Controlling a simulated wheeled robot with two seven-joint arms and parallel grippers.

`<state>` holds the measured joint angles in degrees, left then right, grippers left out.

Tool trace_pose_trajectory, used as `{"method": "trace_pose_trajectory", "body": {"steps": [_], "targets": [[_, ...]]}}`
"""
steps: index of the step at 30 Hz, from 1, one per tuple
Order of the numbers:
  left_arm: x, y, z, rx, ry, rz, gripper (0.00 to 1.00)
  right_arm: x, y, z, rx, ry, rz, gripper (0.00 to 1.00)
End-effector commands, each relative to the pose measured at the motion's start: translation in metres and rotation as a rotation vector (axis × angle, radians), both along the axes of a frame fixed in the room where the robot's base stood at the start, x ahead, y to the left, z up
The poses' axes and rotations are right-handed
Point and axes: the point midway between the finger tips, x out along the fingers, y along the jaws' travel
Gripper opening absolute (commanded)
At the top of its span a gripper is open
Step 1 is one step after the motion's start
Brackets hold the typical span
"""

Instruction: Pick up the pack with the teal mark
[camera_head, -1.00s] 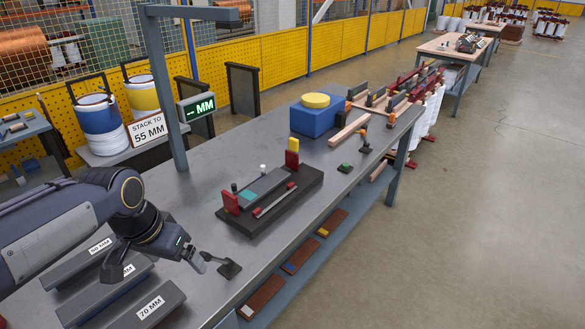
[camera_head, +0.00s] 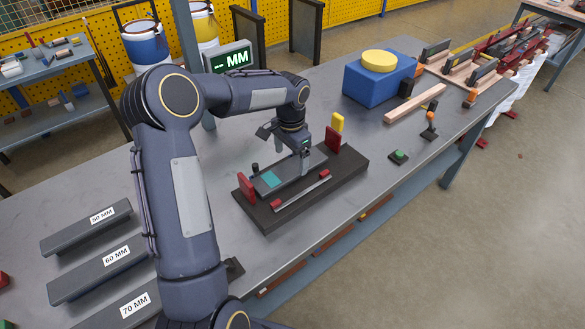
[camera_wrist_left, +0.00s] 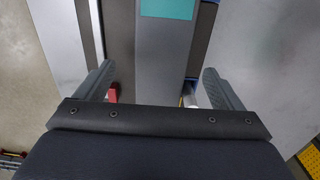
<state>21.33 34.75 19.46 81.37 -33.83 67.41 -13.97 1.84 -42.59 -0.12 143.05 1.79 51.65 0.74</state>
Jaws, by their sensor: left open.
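The grey pack with the teal mark (camera_head: 290,176) lies in a dark fixture (camera_head: 286,212) between two red end blocks, its teal patch toward the left end. In the left wrist view the pack (camera_wrist_left: 165,55) runs between my fingers, with the teal patch at the top edge. My left gripper (camera_head: 303,150) is over the pack's right part in the head view. In the wrist view the left gripper (camera_wrist_left: 160,82) is open, one finger on each side of the pack. I cannot tell how high the fingertips are. My right gripper is not in view.
Grey bars labelled 50 MM (camera_head: 92,227), 60 MM (camera_head: 100,272) and 70 MM lie at the left. A blue box (camera_head: 372,83) with a yellow disc, a wooden strip (camera_head: 415,103) and a green button (camera_head: 399,155) are at the right. A display (camera_head: 230,58) stands behind.

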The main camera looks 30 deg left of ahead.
Motion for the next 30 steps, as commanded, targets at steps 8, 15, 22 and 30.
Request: {"method": "trace_pose_trajectory", "body": {"steps": [8,15,22,30], "targets": [[-0.001,0.003,-0.038,-0.001,0.003,0.001,0.89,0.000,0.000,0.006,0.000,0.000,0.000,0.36],[-0.001,0.003,-0.041,0.000,0.000,0.000,0.89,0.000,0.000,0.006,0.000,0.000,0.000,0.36],[-0.001,0.003,-0.040,0.000,0.000,0.000,0.64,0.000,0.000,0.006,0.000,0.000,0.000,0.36],[-0.001,0.003,-0.040,0.000,0.000,0.001,0.29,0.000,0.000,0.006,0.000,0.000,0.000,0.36]]}}
